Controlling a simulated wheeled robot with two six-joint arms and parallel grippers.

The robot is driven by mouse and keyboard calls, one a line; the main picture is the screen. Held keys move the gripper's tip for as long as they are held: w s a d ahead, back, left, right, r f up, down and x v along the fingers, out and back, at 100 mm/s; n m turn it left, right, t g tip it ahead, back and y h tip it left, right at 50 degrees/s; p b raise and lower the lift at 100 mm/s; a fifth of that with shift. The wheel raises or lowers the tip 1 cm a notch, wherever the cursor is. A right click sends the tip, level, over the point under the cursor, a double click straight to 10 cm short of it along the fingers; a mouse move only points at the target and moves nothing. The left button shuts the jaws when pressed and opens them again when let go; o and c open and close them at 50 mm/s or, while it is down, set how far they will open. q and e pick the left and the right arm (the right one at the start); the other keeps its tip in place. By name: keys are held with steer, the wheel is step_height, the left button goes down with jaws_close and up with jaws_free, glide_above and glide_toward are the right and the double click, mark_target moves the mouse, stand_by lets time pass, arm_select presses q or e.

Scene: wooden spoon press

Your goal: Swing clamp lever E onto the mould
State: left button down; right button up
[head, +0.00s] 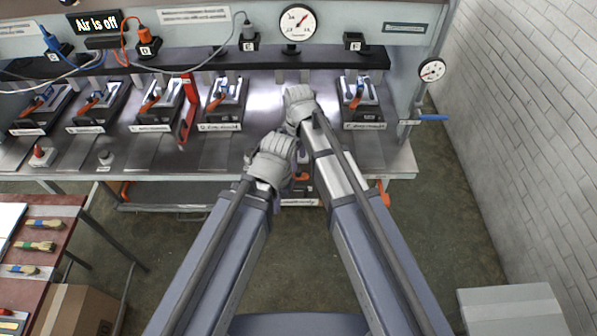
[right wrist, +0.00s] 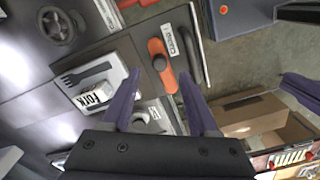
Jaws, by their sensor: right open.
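In the right wrist view, orange clamp lever E (right wrist: 158,52) lies in front of my right gripper (right wrist: 161,76), whose two dark fingers are spread with the lever between their tips in the picture. I cannot tell whether they touch it. Beside it is a pale mould plate (right wrist: 72,92) with a dark fork shape and a label reading FORK. In the head view, a little orange of the lever (head: 301,178) shows between my arms; most of that station is hidden. My left gripper (head: 272,163) is beside my right one; its fingers are hidden.
Similar stations with orange levers stand left and right, such as the one under F (head: 360,97). A red upright lever (head: 187,108) stands to the left. A gauge (head: 298,22) is above. An open cardboard box (right wrist: 255,118) shows in the wrist view.

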step_height(320, 180, down, 6)
steer(key=b, duration=0.4)
steer(key=shift+r+b, duration=0.2)
steer(key=shift+b, duration=0.1)
steer(key=shift+r, duration=0.1)
jaws_close()
stand_by(0.9)
